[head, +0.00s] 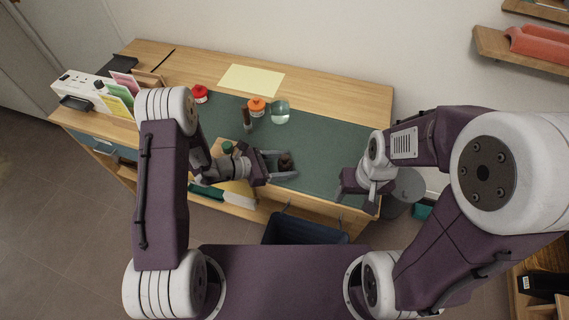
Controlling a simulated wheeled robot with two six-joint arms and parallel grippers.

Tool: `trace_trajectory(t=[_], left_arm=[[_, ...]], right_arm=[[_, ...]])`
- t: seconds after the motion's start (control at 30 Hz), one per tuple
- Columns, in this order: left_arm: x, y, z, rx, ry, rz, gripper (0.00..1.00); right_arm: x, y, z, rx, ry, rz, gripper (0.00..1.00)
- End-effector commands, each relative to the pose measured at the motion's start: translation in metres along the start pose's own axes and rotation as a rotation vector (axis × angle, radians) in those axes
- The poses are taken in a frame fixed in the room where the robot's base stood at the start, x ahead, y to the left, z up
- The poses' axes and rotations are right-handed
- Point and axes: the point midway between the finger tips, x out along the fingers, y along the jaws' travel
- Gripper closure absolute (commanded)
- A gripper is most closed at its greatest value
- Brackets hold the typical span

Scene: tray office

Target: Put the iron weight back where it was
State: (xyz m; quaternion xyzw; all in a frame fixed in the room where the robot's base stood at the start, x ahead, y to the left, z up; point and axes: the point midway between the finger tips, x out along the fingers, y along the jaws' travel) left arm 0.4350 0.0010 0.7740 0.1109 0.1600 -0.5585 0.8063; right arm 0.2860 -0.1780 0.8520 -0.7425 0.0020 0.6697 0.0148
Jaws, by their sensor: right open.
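A small dark brown, knob-like piece, which looks like the iron weight (286,160), is between the fingers of my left gripper (284,165). The fingers lie on either side of it, over the front part of the green desk mat (335,145). Whether it touches the mat is hard to tell. My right gripper (352,186) is open and empty, pointing down near the right front edge of the desk.
An orange-capped jar (256,106), a clear glass piece (280,113), a brown upright handle (246,119) and a red item (200,94) stand toward the back. Yellow paper (252,79) lies behind. A dark bin (300,230) stands below the front edge. The mat's right half is clear.

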Motion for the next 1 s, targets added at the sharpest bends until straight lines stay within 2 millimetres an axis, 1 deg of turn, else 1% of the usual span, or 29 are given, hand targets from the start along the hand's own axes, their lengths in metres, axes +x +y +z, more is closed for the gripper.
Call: trace_trajectory(t=[0.17, 0.27, 0.37, 0.6, 0.7, 0.83, 1.0], left_arm=[[0.000, 0.000, 0.001, 0.000, 0.000, 0.000, 0.38], [-0.004, 0.001, 0.005, 0.000, 0.000, 0.001, 0.38], [-0.020, 0.002, 0.004, -0.001, 0.000, 0.006, 0.38], [-0.078, 0.002, 0.004, -0.001, 0.000, 0.007, 0.38], [-0.099, 0.002, 0.004, -0.001, 0.000, 0.007, 0.38], [-0.116, 0.001, 0.004, 0.000, 0.000, 0.003, 0.38], [-0.122, 0.000, 0.003, 0.000, 0.000, 0.000, 0.38]], right_arm=[[-0.001, 0.000, 0.000, 0.000, 0.000, 0.000, 0.38], [-0.005, 0.000, -0.001, 0.000, 0.000, 0.000, 0.38], [-0.005, 0.000, -0.001, 0.000, 0.000, 0.000, 0.38], [-0.009, 0.000, -0.001, 0.000, 0.000, 0.000, 0.38], [-0.011, 0.000, -0.001, 0.000, 0.000, 0.000, 0.38], [-0.012, 0.000, -0.001, 0.000, 0.000, 0.000, 0.38], [-0.012, 0.000, -0.001, 0.000, 0.000, 0.000, 0.38]])
